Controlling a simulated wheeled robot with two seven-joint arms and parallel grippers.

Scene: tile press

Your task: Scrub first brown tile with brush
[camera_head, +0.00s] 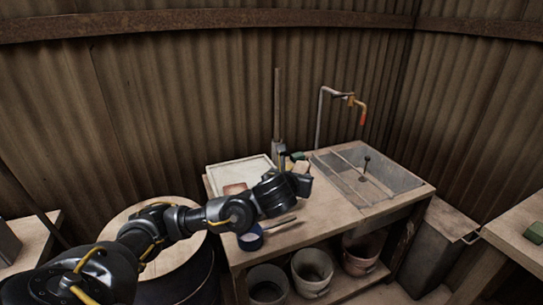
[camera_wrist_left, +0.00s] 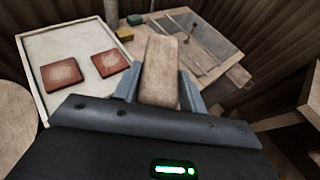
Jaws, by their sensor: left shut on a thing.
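My left gripper (camera_head: 300,183) is over the wooden bench beside the tray. In the left wrist view the left gripper (camera_wrist_left: 163,88) is shut on a wooden block-shaped brush (camera_wrist_left: 160,55), one finger on each side. The brush's bristles are hidden beneath it. Two reddish-brown tiles with pale, dusty middles lie flat in the white tray (camera_wrist_left: 55,42): one tile (camera_wrist_left: 63,74) on the left, the other tile (camera_wrist_left: 109,63) nearer the brush. The brush is right of both tiles and apart from them. In the head view one brown tile (camera_head: 235,188) shows in the tray; my arm may hide the other.
A sink (camera_head: 395,180) with a tap (camera_head: 362,108) fills the bench's right side. Green and yellow sponges (camera_wrist_left: 124,34) lie beyond the tray. Buckets (camera_head: 312,268) stand on the shelf below.

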